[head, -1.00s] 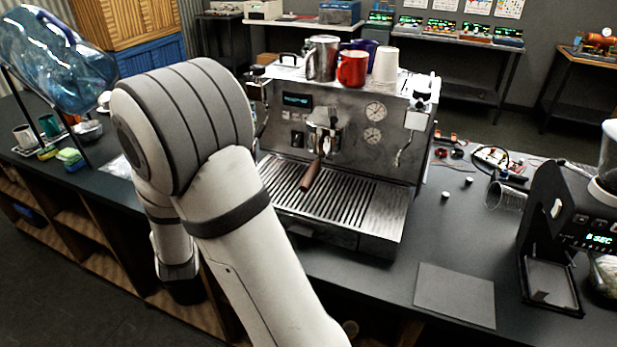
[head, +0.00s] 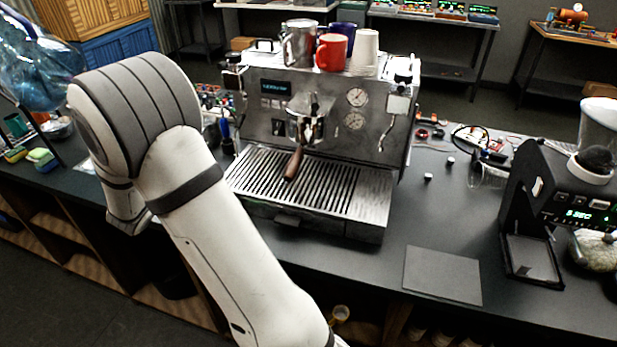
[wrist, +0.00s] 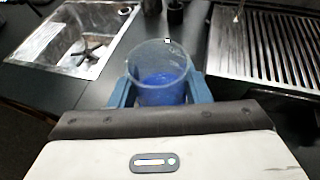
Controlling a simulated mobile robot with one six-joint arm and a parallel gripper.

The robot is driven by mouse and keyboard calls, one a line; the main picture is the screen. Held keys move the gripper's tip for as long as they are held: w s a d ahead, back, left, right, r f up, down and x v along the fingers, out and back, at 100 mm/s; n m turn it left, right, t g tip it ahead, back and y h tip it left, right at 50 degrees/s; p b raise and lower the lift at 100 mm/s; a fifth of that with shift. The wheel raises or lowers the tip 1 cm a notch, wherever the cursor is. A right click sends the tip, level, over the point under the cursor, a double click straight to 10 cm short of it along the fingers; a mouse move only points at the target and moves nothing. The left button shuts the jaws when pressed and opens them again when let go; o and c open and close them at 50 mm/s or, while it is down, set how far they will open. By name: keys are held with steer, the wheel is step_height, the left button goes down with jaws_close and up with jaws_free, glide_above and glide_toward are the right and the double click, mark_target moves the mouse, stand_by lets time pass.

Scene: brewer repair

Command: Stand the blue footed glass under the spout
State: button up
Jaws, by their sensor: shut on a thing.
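In the wrist view my gripper (wrist: 160,92) has its two blue fingers on either side of a clear-walled glass with blue in its lower part (wrist: 162,88), and it is shut on it. I look down into the glass; its foot is hidden. The drip tray (wrist: 278,48) of the coffee machine lies to the right of the glass in that view. In the head view the machine (head: 265,125) carries a portafilter with a wooden handle (head: 294,164) above the slotted drip tray (head: 340,198). The spout cannot be made out clearly. My gripper and the glass are hidden in the head view.
A metal basin (wrist: 78,42) with a dark bar-like thing is at the left in the wrist view. A red mug (head: 331,52) and other cups stand on the machine. A grinder (head: 545,200) stands at the right. A dark mat (head: 442,275) lies on the clear counter front.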

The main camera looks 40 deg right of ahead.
steer(key=d+m+g+h+p, duration=0.1)
steer(key=d+m+g+h, duration=0.35)
steer(key=m+g, duration=0.25)
steer(key=m+g+y, duration=0.1)
steer(key=m+g, duration=0.4)
steer(key=g, duration=0.2)
glide_toward(307, 170)
steer(key=s+d, duration=0.1)
steer(key=d, duration=0.2)
steer(key=s+d, duration=0.1)
steer(key=d, duration=0.1)
steer(key=s+d, duration=0.1)
steer(key=d, duration=0.2)
steer(key=shift+d+f, duration=0.2)
steer(key=shift+d, duration=0.15)
steer(key=shift+d+f+t, duration=0.25)
steer(key=shift+t, duration=0.05)
steer(key=shift+a, duration=0.1)
steer(key=shift+f, duration=0.35)
steer(key=o, duration=1.1)
steer(key=shift+r, duration=0.1)
